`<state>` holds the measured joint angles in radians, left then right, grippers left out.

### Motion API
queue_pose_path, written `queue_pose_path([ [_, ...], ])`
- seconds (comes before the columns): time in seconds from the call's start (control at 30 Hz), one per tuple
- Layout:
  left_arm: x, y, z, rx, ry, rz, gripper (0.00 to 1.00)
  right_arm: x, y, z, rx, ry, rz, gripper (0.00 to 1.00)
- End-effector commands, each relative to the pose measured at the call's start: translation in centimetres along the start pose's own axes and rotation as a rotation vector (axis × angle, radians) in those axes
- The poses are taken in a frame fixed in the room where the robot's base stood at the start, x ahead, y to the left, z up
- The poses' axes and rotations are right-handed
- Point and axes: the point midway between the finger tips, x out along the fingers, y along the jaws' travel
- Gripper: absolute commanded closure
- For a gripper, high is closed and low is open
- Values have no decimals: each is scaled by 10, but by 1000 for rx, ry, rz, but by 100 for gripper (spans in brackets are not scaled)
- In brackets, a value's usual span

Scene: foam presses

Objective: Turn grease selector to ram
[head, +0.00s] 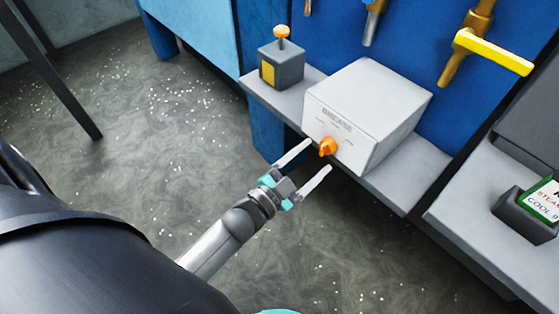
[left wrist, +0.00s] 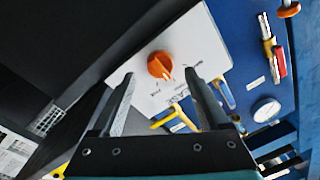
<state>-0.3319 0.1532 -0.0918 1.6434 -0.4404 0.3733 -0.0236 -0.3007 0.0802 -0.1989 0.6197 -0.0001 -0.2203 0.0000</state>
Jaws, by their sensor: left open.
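The grease selector is an orange knob (head: 327,147) on the front face of a light grey box (head: 375,105) marked "GREASE". The box sits on a grey shelf against the blue press. My left gripper (head: 309,157) is open in front of the knob, with its two pale fingers pointing at it, one to each side. In the left wrist view the orange knob (left wrist: 160,65) shows beyond and between the open fingertips (left wrist: 160,78), apart from them as far as I can tell. Small labels surround the knob, too blurred to read fully. My right gripper is not in view.
A small dark box with an orange-topped stick (head: 282,62) stands on the shelf left of the grease box. A yellow-handled valve (head: 490,52) is on the blue panel. A green-and-white sign (head: 543,201) stands on the grey surface at right. Open floor lies below the shelf.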

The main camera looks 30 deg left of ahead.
Motion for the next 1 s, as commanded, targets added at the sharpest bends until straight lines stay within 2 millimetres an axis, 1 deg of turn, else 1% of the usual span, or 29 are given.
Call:
queue_pose_path([
  [0.03,-12,1,0,0,-4,3,22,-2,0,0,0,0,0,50],
  [0.3,-65,0,0,0,-4,2,22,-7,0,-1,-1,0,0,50],
  [0.5,-99,0,0,0,-3,1,22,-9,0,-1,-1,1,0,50],
  [0.6,-110,0,0,0,-2,1,22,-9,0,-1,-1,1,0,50],
  [0.7,-117,0,0,0,0,0,22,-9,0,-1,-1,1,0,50],
  [1.0,-120,0,0,1,1,0,22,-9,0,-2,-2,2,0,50],
])
